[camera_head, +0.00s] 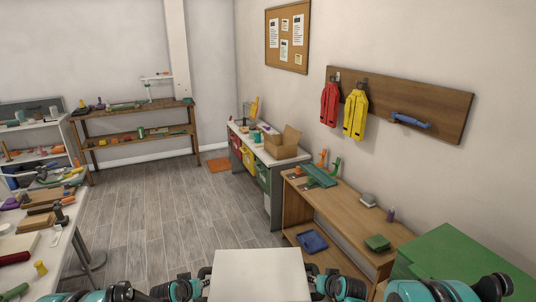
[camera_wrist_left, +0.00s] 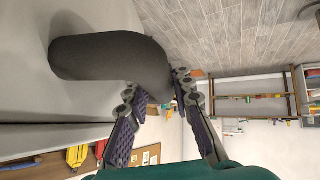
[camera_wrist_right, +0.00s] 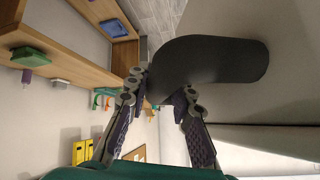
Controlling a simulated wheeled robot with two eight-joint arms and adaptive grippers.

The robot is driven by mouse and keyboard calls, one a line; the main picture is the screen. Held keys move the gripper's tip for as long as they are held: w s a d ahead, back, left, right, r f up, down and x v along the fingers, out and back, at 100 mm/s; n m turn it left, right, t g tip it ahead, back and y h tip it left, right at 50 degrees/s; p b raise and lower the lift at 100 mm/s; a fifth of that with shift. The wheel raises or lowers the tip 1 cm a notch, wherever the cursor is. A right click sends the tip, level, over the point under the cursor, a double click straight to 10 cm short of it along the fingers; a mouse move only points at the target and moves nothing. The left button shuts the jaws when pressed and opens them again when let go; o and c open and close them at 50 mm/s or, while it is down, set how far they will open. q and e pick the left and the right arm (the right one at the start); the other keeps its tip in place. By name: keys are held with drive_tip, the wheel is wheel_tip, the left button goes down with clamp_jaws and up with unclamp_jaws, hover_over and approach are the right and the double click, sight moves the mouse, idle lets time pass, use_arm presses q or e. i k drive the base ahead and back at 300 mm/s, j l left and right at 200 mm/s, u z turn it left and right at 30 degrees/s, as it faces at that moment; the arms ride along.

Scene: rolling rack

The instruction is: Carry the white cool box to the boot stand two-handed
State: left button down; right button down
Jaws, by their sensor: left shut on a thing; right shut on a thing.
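The white cool box (camera_head: 260,275) is at the bottom centre of the head view, close in front of me, with its pale flat lid up. My left gripper (camera_head: 202,278) is at its left side and my right gripper (camera_head: 318,278) at its right side. In the left wrist view my left gripper (camera_wrist_left: 155,92) is shut on a dark curved handle (camera_wrist_left: 105,58) of the box. In the right wrist view my right gripper (camera_wrist_right: 162,90) is shut on the other dark handle (camera_wrist_right: 215,65). I cannot tell which piece of furniture is the boot stand.
A two-tier wooden bench (camera_head: 345,205) stands ahead right, with a green cabinet (camera_head: 450,255) nearer. A counter with coloured bins (camera_head: 248,158) is beyond. A wooden rack (camera_head: 140,122) stands at the back, a cluttered table (camera_head: 50,262) at left. The wood floor (camera_head: 165,225) between is clear.

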sight(345, 209)
drive_tip(key=i+u, duration=0.4)
drive_tip(key=i, duration=0.55)
drive_tip(key=i+j+z, duration=0.1)
drive_tip(key=i, duration=0.9)
drive_tip(key=i+j+z, duration=0.1)
drive_tip(key=i+z, duration=0.35)
drive_tip(key=i+j+z, duration=0.2)
drive_tip(key=z, duration=0.25)
drive_tip(key=i+z, duration=0.2)
drive_tip(key=z, duration=0.15)
drive_tip(key=i+j+z, duration=0.15)
drive_tip(key=z, duration=0.2)
drive_tip(key=i+j+z, duration=0.1)
drive_tip(key=z, duration=0.25)
drive_tip(key=i+j+z, duration=0.4)
drive_tip(key=i+z, duration=0.25)
drive_tip(key=k, duration=0.1)
